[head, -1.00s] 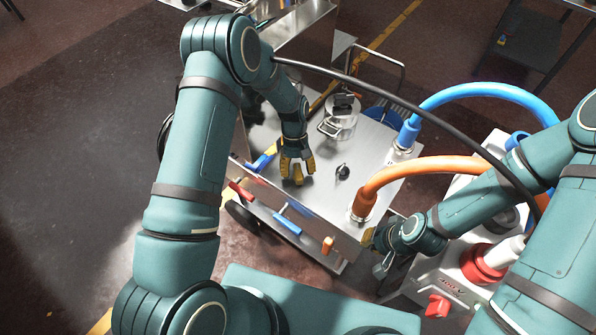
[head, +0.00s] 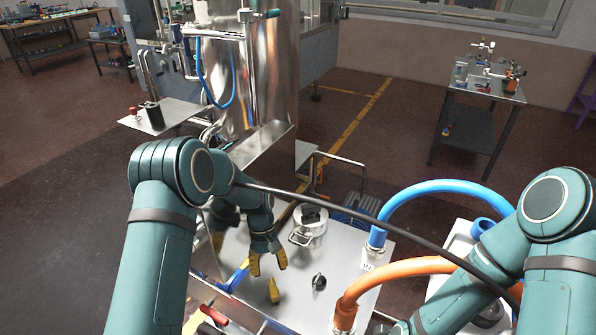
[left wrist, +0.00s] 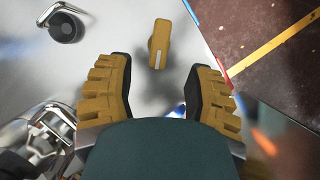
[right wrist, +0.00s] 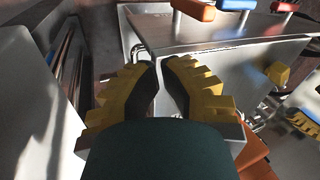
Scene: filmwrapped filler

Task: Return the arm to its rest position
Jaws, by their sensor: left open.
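In the head view my left gripper (head: 269,268) is over the metal cart top, pointing down. It is open, and its fingers are apart in the left wrist view (left wrist: 160,78). A small yellow piece (head: 273,291) lies just beyond the fingertips. In the left wrist view this piece (left wrist: 159,43) sits ahead of the gap, with no finger touching it. My right gripper (right wrist: 160,66) shows only in the right wrist view. Its fingertips are nearly together, with nothing seen between them. In the head view it is hidden or out of frame.
The cart top (head: 342,262) carries a black knob (head: 319,282) and a lidded metal pot (head: 309,224). A blue hose (head: 440,188) and an orange hose (head: 398,270) arch at the right. A tall steel tank (head: 246,80) stands behind.

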